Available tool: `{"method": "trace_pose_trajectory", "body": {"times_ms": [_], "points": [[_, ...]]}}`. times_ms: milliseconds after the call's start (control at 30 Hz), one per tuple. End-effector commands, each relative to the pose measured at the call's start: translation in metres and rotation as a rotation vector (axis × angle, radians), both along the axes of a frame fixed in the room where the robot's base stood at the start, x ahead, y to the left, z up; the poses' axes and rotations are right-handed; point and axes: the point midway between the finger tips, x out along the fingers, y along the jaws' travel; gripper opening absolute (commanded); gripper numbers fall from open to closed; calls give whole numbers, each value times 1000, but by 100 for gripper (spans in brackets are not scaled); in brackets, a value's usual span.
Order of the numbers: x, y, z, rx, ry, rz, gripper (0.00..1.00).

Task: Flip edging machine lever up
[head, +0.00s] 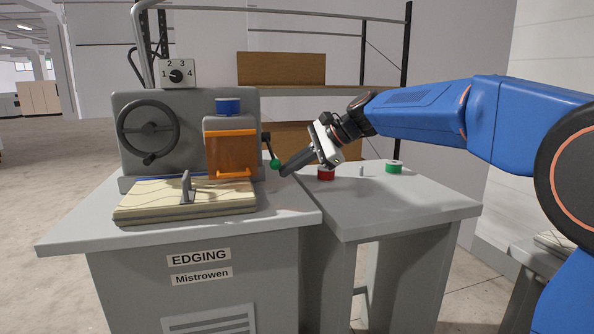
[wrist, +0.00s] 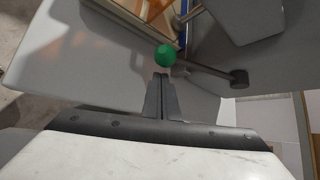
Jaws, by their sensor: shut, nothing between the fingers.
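The edging machine (head: 185,120) is a grey unit on a grey cabinet labelled EDGING. Its lever (head: 268,148) is on the machine's right side, a dark rod with a green ball knob (head: 275,164) at its lower end, so it points down. In the wrist view the green knob (wrist: 164,55) is just beyond my fingertips, and the lever rod (wrist: 215,73) runs to a dark round pivot. My gripper (head: 283,172) is shut and empty, its tips close beside the knob. I cannot tell whether they touch it.
A handwheel (head: 148,131), an orange guard (head: 231,153) and a numbered dial (head: 177,75) are on the machine. A lower side table (head: 400,205) at the right carries a red spool (head: 326,174) and a green one (head: 394,167). A shelf rack stands behind.

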Motion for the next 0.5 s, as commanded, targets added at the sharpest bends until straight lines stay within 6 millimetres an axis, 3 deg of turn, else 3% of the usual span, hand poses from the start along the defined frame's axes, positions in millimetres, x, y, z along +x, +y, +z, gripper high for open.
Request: {"method": "trace_pose_trajectory", "body": {"times_ms": [500], "points": [[-7, 3, 8, -1, 1, 1, 0]]}}
